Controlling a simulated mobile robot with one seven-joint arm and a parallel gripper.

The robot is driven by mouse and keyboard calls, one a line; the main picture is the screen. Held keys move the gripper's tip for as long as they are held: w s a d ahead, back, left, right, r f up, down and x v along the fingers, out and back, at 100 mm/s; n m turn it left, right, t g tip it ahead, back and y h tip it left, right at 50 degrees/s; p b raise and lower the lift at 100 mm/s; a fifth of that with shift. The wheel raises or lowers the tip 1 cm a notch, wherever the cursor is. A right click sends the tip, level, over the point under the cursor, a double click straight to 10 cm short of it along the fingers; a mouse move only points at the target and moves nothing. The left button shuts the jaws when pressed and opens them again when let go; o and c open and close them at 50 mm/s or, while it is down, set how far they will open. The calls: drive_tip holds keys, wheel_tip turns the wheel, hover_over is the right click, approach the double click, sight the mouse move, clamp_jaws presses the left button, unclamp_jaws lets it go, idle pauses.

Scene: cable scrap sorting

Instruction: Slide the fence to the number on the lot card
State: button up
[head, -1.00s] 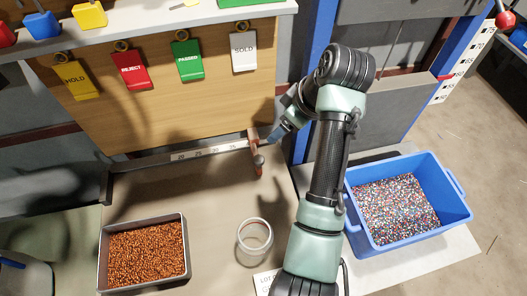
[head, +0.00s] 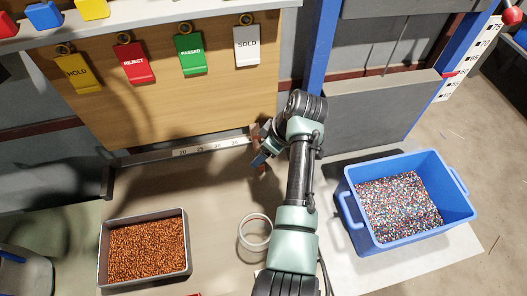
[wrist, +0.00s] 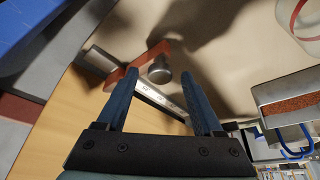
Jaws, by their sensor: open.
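The fence is a red-brown bar with a dark round knob (wrist: 159,71), both clear in the wrist view, where the bar (wrist: 122,80) crosses the rail. In the head view the fence (head: 254,131) is mostly hidden by my gripper (head: 260,163). It sits at the right end of the metal rail, just right of the 35 on the scale (head: 208,147). My gripper also shows in the wrist view (wrist: 158,73), open, with the knob appearing between its two blue fingertips; I cannot tell whether they touch it. The lot card is mostly hidden behind my arm; its number is unreadable.
A metal tray (head: 103,262) of copper granules stands at front left. A clear round jar (head: 256,232) stands near my arm. A blue bin (head: 352,216) of mixed granules is at right. HOLD, REJECT, PASSED and SOLD tags hang on the wooden board (head: 110,108) behind.

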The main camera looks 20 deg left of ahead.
drive_tip(key=shift+f, duration=0.15)
drive_tip(key=shift+c, duration=0.2)
clamp_jaws()
idle(1.2)
